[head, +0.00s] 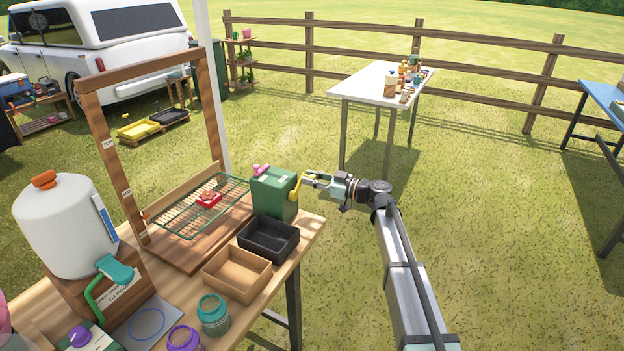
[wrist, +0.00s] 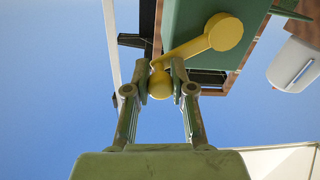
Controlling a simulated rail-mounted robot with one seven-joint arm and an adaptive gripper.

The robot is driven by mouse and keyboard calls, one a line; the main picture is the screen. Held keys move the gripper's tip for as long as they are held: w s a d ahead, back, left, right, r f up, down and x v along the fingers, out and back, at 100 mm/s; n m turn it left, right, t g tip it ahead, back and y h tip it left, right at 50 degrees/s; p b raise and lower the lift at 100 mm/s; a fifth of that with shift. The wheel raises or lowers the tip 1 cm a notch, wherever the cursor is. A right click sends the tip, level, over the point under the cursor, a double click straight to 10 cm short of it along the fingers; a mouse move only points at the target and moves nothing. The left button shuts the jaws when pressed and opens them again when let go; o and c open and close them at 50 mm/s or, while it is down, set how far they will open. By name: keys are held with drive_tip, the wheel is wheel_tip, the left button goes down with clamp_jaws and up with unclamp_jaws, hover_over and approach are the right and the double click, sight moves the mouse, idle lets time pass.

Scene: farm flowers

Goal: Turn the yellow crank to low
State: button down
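The yellow crank (head: 296,187) is on the right side of a green box (head: 273,194) at the right end of the wooden table. In the wrist view the crank (wrist: 190,48) runs from a round hub on the green box (wrist: 198,15) down to a ball knob. My gripper (head: 306,179) reaches it from the right in the head view. In the wrist view my gripper (wrist: 160,84) has one finger on each side of the knob, and both appear to touch it. No low marking is legible.
A pink knob (head: 261,169) is on the green box. A black tray (head: 268,237) and a brown tray (head: 236,275) sit in front of it. A wire rack (head: 200,208) with a red item stands behind-left. Open grass lies right of the table.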

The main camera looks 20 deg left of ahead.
drive_tip(key=shift+s+f+n+b, duration=0.15)
drive_tip(key=shift+n+b, duration=0.25)
drive_tip(key=shift+b, duration=1.25)
drive_tip(key=n+b, duration=0.1)
drive_tip(key=b, duration=0.2)
drive_tip(key=shift+s, duration=0.25)
drive_tip(key=s+r+n+b, duration=0.1)
drive_tip(key=b, duration=0.4)
drive_tip(key=n+b, duration=0.2)
drive_tip(key=b, duration=0.3)
drive_tip(key=shift+s+a+r+n, duration=0.15)
drive_tip(key=shift+s+r+n, duration=0.15)
drive_tip(key=shift+s+r, duration=0.05)
drive_tip(key=s+n+b, duration=0.1)
drive_tip(key=b, duration=0.3)
drive_tip(key=s+r+n+b, duration=0.1)
drive_tip(key=n+b, duration=0.1)
drive_tip(key=b, duration=0.2)
drive_tip(key=s+n+b, duration=0.1)
drive_tip(key=n+b, duration=0.1)
drive_tip(key=b, duration=0.1)
drive_tip(key=shift+s+a+r+h+b, duration=0.2)
drive_tip(key=shift+a+r+h+b, duration=0.1)
drive_tip(key=shift+b, duration=0.1)
drive_tip(key=shift+r+n, duration=0.1)
drive_tip(key=shift+n, duration=0.2)
drive_tip(key=shift+s, duration=0.1)
drive_tip(key=c, duration=1)
unclamp_jaws()
drive_tip(key=shift+o, duration=0.2)
